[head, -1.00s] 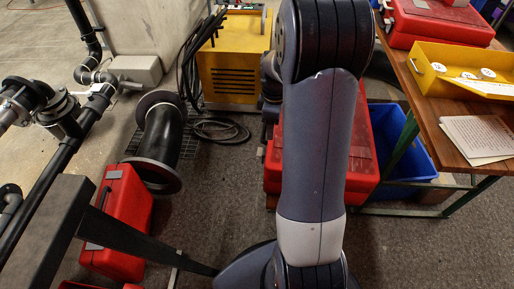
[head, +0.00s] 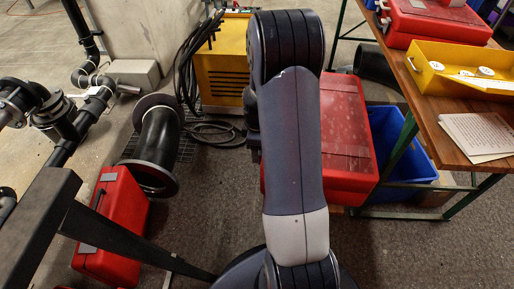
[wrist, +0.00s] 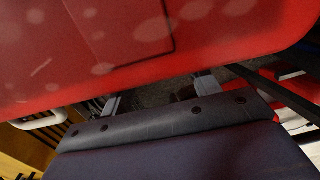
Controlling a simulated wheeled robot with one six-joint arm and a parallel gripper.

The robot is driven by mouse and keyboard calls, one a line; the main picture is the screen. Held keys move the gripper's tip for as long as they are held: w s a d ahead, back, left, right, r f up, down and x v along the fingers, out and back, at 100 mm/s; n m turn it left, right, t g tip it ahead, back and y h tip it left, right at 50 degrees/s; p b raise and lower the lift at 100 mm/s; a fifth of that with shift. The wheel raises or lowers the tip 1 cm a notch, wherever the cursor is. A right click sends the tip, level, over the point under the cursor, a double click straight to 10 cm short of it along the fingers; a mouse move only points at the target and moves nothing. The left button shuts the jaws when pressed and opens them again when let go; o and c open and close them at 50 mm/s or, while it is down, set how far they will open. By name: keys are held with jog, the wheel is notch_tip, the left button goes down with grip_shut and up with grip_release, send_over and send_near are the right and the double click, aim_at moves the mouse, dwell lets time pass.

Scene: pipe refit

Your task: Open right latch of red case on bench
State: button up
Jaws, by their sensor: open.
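A red case (head: 436,24) lies on the wooden bench (head: 440,125) at the upper right of the head view. Small grey fittings (head: 384,18) show on its left side; I cannot tell which is the right latch. A second, larger red case (head: 345,135) stands beside the bench, partly behind my arm. A spotted red surface (wrist: 90,45) with a dark rectangular outline fills the top of the wrist view, very close. My gripper (wrist: 160,93) is open, its two grey fingers apart below that surface, with nothing seen between them. My gripper is hidden in the head view.
A yellow tray (head: 465,72) and a paper sheet (head: 478,135) lie on the bench. A blue bin (head: 405,180) sits under it. A yellow machine (head: 222,75) with black cables, a black flanged pipe (head: 157,145) and another red case (head: 112,225) stand left. Bare floor (head: 215,210) lies between.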

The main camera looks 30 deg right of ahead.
jog(key=c, duration=1)
